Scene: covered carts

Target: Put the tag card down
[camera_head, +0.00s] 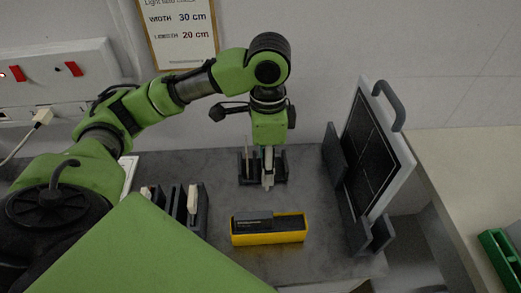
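My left gripper (267,178) points straight down over a small dark slotted holder (279,170) near the back of the grey surface. Its fingers look narrow and close together from here, and I cannot tell whether they grip anything. I cannot make out the tag card for certain. A thin pale upright piece (250,165) stands in the left part of that holder, beside the gripper. My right gripper is not in view.
A dark rack (203,215) with pale upright pieces stands at left. A yellow tray (268,239) holding a dark block lies in front. A framed dark panel (372,150) with a handle stands tilted at right. A green crate (500,260) is far right.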

